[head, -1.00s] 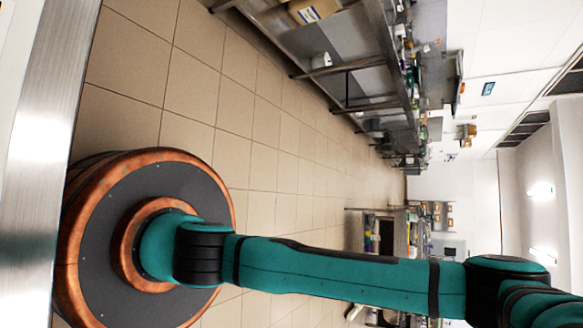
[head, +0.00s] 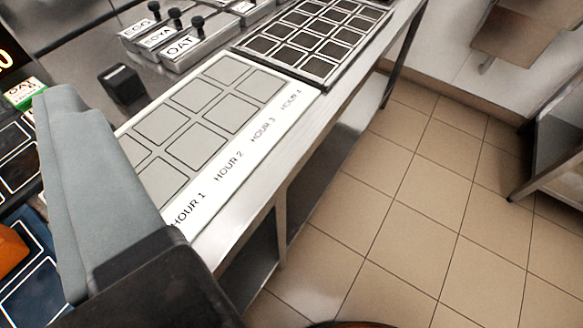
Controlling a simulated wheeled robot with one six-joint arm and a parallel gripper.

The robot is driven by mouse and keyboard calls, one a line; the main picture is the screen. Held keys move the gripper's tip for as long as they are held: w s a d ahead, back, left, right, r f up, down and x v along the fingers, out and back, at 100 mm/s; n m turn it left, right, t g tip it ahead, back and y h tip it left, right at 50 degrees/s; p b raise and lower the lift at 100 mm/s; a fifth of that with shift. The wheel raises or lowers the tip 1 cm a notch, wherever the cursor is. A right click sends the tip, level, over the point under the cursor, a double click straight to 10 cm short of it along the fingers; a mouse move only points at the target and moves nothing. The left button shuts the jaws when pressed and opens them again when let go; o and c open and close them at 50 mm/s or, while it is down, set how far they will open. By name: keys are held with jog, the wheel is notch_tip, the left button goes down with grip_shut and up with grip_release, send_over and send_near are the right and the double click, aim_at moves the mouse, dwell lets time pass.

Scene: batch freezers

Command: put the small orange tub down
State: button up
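One grey finger of my gripper (head: 95,185) fills the left of the view, with its dark body at the lower left. The other finger is not seen, so I cannot tell whether the gripper is open or shut. An orange thing (head: 12,250) shows at the left edge, beside the finger and cut off by the frame. It appears over a blue grid board (head: 35,285) with white lines. It may be the small orange tub; whether it is held or resting is unclear.
A white board (head: 225,175) with grey squares marked HOUR 1 to HOUR 4 lies on the steel counter (head: 270,185), its visible squares empty. Beyond it are a dark grid tray (head: 318,40) and lidded bins, one labelled OAT (head: 190,50). A small black block (head: 122,84) stands nearby. Tiled floor (head: 410,200) is open at right.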

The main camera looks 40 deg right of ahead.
jog(key=s, duration=0.1)
jog(key=s+d+n+t, duration=0.1)
jog(key=s, duration=0.1)
jog(key=shift+r+h, duration=0.15)
jog(key=shift+h, duration=0.15)
